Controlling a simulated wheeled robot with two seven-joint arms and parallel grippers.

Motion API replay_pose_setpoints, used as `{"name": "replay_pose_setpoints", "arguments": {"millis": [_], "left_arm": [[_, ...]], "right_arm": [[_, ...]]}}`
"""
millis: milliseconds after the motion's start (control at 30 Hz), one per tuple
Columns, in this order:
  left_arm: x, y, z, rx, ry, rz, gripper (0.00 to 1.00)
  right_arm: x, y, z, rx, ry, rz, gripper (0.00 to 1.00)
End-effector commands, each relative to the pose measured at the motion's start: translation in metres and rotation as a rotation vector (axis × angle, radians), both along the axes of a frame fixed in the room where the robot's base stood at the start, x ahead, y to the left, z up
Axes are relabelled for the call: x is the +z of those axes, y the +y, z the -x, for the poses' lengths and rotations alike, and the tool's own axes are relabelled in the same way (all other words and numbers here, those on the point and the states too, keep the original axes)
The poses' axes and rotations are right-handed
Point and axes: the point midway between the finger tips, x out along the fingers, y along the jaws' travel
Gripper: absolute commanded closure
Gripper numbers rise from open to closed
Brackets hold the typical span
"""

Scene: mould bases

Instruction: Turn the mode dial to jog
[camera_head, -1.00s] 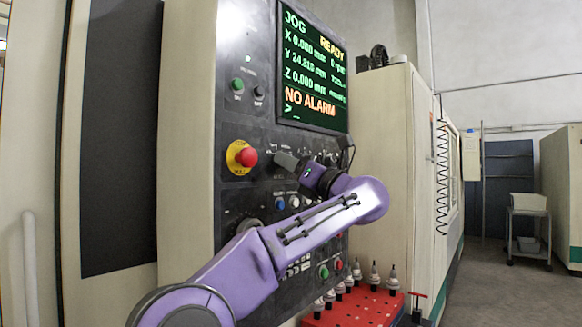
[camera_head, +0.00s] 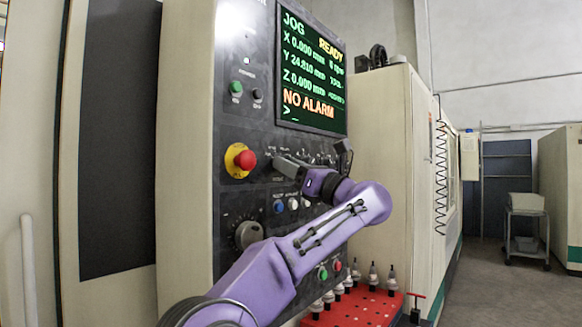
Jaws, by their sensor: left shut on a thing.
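The control panel (camera_head: 228,205) stands at the centre, with a dark screen (camera_head: 311,75) that reads JOG, READY and NO ALARM. My left arm comes up from the bottom, and my left gripper (camera_head: 284,163) is at the panel below the screen. Small white labels show around that spot. My right gripper is not in view.
A red emergency stop button (camera_head: 245,160) on a yellow base sits just left of the gripper. A grey handwheel (camera_head: 249,234) is below it. A red tray (camera_head: 355,308) with several tool holders stands lower right.

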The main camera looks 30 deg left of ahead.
Motion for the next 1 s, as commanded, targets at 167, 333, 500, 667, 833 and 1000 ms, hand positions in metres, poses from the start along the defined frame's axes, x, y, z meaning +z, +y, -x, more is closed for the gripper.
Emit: {"name": "replay_pose_setpoints", "arguments": {"millis": [167,333,500,667,833,1000], "left_arm": [[-0.001,0.0,0.0,0.0,0.001,0.002,0.39],[-0.001,0.0,0.0,0.0,0.001,0.001,0.39],[-0.007,-0.01,0.0,-0.001,0.001,-0.001,0.39],[-0.023,-0.044,0.003,-0.001,0.001,-0.003,0.39],[-0.036,-0.079,0.005,-0.002,0.001,-0.001,0.39],[-0.041,-0.095,0.007,0.0,0.001,0.001,0.39]], "right_arm": [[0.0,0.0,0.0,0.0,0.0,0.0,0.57],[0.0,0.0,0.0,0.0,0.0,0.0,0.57],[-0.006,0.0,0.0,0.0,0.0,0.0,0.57],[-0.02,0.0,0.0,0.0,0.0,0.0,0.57],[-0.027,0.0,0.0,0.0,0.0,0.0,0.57],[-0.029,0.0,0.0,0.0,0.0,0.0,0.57]]}}
